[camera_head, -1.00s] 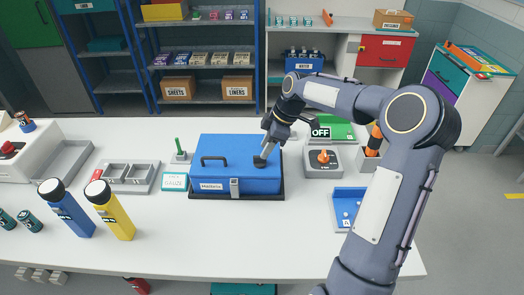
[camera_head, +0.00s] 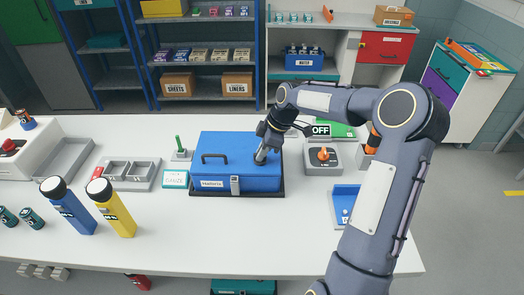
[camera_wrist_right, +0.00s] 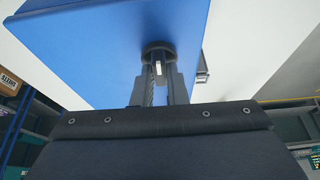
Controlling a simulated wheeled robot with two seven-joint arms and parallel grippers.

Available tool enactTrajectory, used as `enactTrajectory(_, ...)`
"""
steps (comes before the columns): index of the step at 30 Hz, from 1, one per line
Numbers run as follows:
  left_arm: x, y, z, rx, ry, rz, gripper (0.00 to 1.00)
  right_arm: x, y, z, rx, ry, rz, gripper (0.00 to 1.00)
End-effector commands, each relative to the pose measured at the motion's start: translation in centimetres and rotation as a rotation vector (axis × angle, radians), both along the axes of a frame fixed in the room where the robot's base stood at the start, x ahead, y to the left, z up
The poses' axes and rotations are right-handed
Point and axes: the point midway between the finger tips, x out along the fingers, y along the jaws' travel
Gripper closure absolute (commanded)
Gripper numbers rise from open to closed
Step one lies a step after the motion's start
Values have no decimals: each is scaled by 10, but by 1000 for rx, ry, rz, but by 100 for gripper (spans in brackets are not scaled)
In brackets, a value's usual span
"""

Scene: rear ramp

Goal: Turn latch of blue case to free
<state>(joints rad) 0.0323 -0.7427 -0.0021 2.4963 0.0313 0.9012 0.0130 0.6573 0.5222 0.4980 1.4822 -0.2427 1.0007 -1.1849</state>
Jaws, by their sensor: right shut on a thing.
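The blue case (camera_head: 225,148) lies closed on a dark tray on the white table, with a black handle on its lid and a grey clasp (camera_head: 235,184) on its front. A round black latch knob (camera_head: 259,162) is on the right part of the lid. My right gripper (camera_head: 263,152) reaches down to it from the upper right. In the right wrist view the fingers (camera_wrist_right: 159,84) are shut on the latch's stem, below its round black base (camera_wrist_right: 159,47) on the blue lid (camera_wrist_right: 110,45). A white mark shows between the fingers. My left gripper is not in view.
A grey box with an orange knob (camera_head: 323,158) and a blue tray (camera_head: 344,205) stand right of the case. The table in front is clear.

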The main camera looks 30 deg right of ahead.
Motion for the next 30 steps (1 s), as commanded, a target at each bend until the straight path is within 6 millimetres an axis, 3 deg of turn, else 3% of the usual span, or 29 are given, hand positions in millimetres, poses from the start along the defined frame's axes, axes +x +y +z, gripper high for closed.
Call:
enactTrajectory(11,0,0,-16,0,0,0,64,0,1,-3,-2,-3,-105,100)
enactTrajectory(30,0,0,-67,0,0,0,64,-2,5,-2,0,-5,-673,100)
